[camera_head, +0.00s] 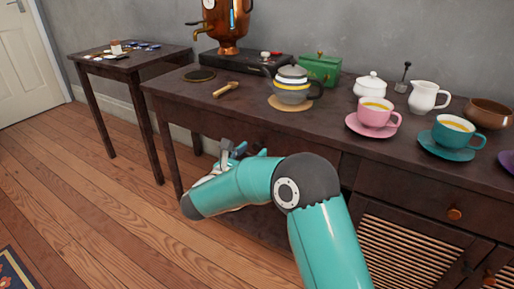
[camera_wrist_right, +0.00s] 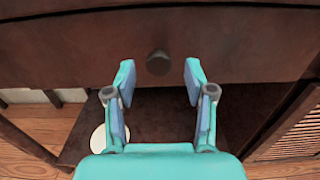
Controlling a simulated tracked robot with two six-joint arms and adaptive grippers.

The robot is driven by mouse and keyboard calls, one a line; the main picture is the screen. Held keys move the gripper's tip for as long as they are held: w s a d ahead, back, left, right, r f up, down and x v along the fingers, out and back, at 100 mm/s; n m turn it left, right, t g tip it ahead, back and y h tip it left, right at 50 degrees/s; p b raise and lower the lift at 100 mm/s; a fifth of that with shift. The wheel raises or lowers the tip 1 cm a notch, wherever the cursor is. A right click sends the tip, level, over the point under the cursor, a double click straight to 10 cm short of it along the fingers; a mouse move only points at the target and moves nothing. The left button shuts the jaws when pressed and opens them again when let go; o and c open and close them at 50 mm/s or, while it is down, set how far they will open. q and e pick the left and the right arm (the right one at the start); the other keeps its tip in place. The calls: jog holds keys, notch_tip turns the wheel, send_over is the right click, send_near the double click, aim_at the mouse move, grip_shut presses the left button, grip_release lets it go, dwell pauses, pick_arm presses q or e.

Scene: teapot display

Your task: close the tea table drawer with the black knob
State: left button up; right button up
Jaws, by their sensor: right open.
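The tea table (camera_head: 310,115) is dark brown and runs along the grey wall. In the right wrist view, a drawer front (camera_wrist_right: 235,50) of dark wood fills the upper part, with a round black knob (camera_wrist_right: 159,62) in its middle. My right gripper (camera_head: 238,148) is in front of the table's left part. In the wrist view its open fingers (camera_wrist_right: 158,75) are on either side of the knob, with gaps to it, and hold nothing. My forearm hides much of the drawer in the head view. How far the drawer sticks out is hard to tell. My left gripper is not in view.
A lower shelf (camera_wrist_right: 160,110) lies below the drawer. A side table (camera_head: 130,62) stands left.

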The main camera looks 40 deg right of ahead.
jog(key=v, duration=0.8)
